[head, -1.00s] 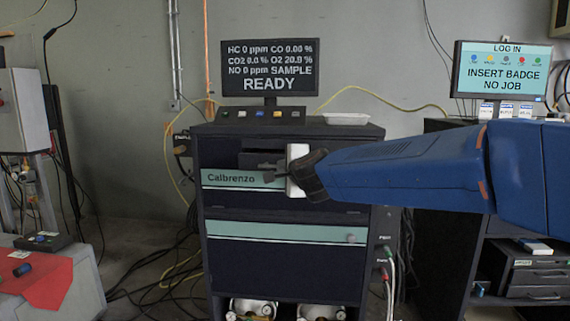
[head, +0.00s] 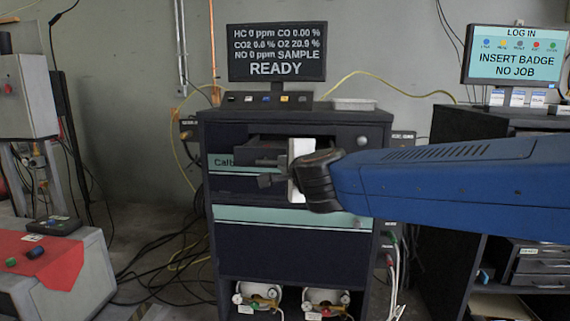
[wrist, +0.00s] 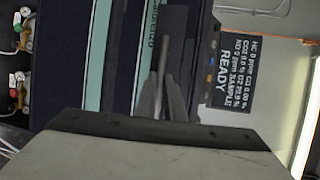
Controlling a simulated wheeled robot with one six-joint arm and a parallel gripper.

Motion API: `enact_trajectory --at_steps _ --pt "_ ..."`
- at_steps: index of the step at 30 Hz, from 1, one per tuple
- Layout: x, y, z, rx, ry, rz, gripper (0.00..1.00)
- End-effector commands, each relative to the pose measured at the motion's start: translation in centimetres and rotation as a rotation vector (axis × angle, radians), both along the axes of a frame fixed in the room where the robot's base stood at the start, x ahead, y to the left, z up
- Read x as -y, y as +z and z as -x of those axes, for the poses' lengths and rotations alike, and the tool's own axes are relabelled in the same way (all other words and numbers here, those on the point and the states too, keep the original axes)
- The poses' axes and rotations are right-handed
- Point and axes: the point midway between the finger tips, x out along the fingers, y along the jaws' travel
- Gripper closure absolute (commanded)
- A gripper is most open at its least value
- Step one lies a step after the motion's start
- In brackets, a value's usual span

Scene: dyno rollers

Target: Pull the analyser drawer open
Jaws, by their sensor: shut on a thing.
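The analyser cabinet (head: 290,240) stands upright in the middle of the head view, dark with teal stripes. Its drawer (head: 262,152) is in the upper part, below a dark opening. The drawer stands out from the front and covers part of the brand lettering. My gripper (head: 268,180) is at the drawer's front, reaching in from the right, and is shut on the drawer handle. In the wrist view the fingers (wrist: 161,98) close around a narrow bar. The handle is mostly hidden by my gripper in the head view.
A READY screen (head: 277,52) and a row of buttons sit on the cabinet top, with a white tray (head: 354,104). A second cabinet with a login screen (head: 515,57) is at right. A bench with a red cloth (head: 45,258) is at left. Cables lie on the floor.

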Motion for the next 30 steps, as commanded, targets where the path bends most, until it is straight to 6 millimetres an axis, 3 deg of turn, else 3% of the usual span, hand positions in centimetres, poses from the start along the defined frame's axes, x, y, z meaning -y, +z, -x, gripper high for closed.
enact_trajectory --at_steps 3,4,6,19,30 --pt "0.0 -0.1 0.0 -0.002 0.0 0.001 1.0" --pt "0.0 -0.1 0.0 -0.002 0.0 0.001 0.86" --pt "0.0 -0.1 0.0 -0.002 0.0 0.001 0.72" --pt "0.3 0.2 0.7 0.001 0.001 -0.001 0.72" --pt "2.2 1.3 6.0 0.002 0.003 -0.002 0.72"
